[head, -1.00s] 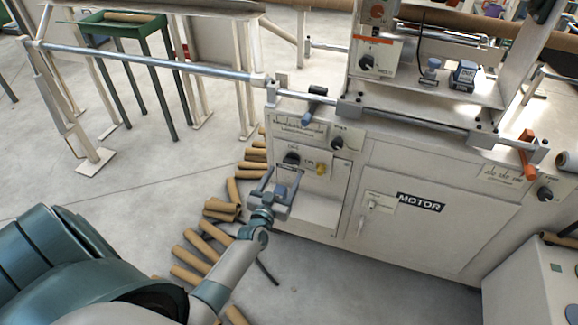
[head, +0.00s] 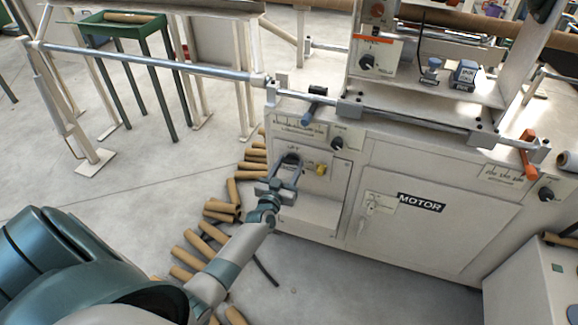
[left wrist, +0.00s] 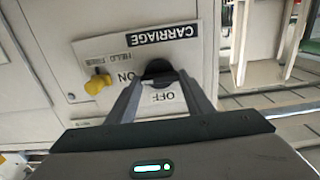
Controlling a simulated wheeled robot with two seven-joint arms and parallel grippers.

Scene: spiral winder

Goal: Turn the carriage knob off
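The black carriage knob (left wrist: 158,70) sits on a white plate (left wrist: 122,46) lettered CARRIAGE, ON and OFF, upside down in the left wrist view. In the head view the knob (head: 291,159) is on the left front of the machine, partly covered by my gripper. My left gripper (head: 284,170) is at the plate with its two fingers apart. In the left wrist view its fingertips (left wrist: 160,78) are on either side of the knob; I cannot tell whether they touch it. The knob's pointing direction is hidden. My right gripper is not in view.
A yellow knob (left wrist: 98,82) is beside the carriage knob. Another black knob (head: 337,143) is above right. The MOTOR door (head: 410,235) is to the right. Several cardboard tubes (head: 220,208) lie on the floor left of the machine. A long metal bar (head: 150,62) runs above.

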